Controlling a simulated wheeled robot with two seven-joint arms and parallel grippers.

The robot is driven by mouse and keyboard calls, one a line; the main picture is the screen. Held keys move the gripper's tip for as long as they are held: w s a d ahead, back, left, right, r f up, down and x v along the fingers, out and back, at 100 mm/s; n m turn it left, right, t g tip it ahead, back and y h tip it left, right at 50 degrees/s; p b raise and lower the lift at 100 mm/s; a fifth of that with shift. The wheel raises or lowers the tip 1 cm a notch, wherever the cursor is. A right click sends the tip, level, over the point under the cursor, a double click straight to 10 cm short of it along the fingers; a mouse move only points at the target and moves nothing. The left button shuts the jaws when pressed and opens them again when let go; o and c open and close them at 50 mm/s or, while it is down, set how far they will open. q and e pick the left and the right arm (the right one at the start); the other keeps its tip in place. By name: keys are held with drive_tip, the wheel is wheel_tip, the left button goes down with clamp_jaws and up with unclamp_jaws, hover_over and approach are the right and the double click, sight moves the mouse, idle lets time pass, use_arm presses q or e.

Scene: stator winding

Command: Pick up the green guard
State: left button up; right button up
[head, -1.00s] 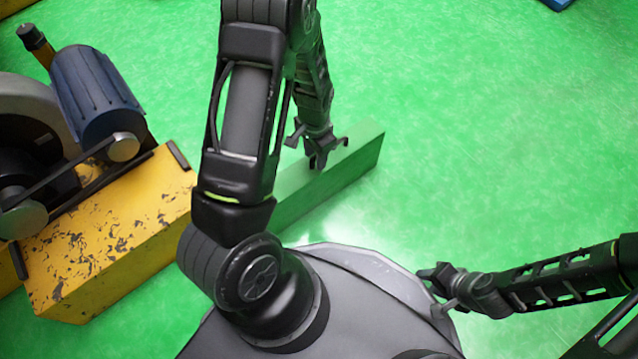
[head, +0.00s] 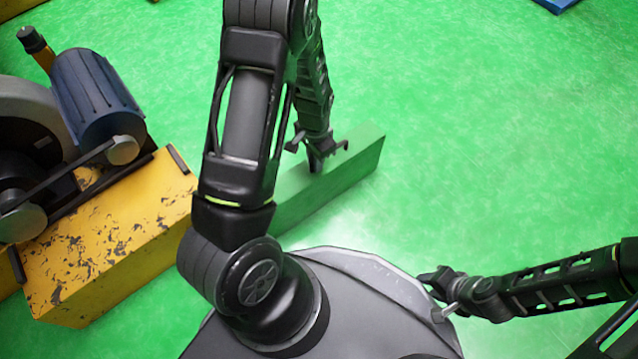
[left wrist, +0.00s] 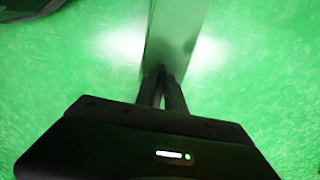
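The green guard (head: 345,176) is a long, pale green block on the floor, running diagonally. My left arm hides its near-left end in the head view. My left gripper (head: 318,164) points down at the guard's top. In the left wrist view the guard (left wrist: 176,40) runs up from the tips of my left gripper (left wrist: 160,74). Its fingers are close together with only a narrow gap. I cannot tell whether part of the guard is between them. My right gripper (head: 437,294) is away from the guard, beside my base. Its finger opening is unclear.
A worn yellow block (head: 108,240) with a dark blue motor (head: 95,92) and wheel stands at the left, close to the guard. Green floor (head: 500,150) is clear to the right. A blue object (head: 557,5) shows at the top right edge.

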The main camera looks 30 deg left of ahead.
use_arm(q)
clamp_jaws()
idle(1.0)
wheel_tip(320, 180, up, 10)
drive_tip(key=p, duration=0.5)
drive_tip(key=shift+w+r, duration=0.1)
idle(0.6)
